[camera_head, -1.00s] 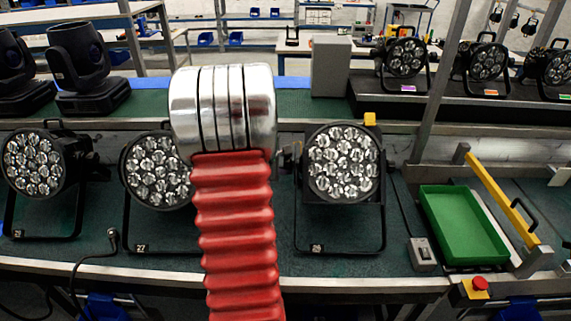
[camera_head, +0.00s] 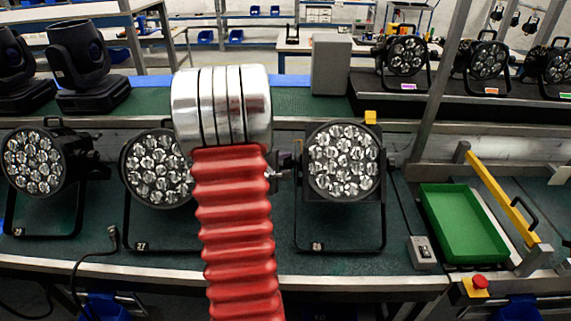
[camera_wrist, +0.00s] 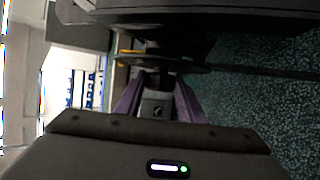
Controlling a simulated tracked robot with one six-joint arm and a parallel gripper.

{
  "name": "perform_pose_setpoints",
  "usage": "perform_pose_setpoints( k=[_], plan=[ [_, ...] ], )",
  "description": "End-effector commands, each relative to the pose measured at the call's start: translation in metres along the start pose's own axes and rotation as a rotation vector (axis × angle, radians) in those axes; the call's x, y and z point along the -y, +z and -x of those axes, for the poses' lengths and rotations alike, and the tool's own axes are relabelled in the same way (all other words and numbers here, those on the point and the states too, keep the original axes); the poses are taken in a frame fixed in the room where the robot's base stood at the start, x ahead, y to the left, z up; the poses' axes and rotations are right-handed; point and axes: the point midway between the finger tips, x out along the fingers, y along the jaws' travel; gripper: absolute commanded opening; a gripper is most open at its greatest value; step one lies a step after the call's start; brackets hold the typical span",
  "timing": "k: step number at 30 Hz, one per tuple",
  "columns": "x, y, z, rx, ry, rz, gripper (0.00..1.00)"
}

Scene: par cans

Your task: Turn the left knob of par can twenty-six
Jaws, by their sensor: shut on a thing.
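Par can twenty-six (camera_head: 343,163) stands in its black bracket on the green bench, lens facing me, with its number label low on the bracket. Its left knob (camera_head: 284,161) is at the left side of the bracket, partly behind my red and silver arm. In the wrist view my gripper (camera_wrist: 156,92) has its two purple fingers closed at the side of the dark housing and bracket. They are shut on the left knob, which is mostly hidden between them. In the head view the arm covers most of the gripper.
Par can twenty-seven (camera_head: 158,170) stands close on the left, partly behind my arm. Another par can (camera_head: 34,162) is farther left. A small switch box (camera_head: 422,252) and a green tray (camera_head: 462,226) lie to the right. A yellow bar (camera_head: 500,198) rises beside the tray.

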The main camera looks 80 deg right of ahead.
Motion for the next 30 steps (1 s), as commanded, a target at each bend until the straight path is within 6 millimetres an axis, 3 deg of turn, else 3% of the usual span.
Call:
perform_pose_setpoints(
  k=[1,30],
  plan=[
    [0.007,0.001,0.0,0.0,0.007,-0.003,0.13],
    [0.019,0.0,-0.005,0.002,0.521,-0.216,0.13]
  ],
)
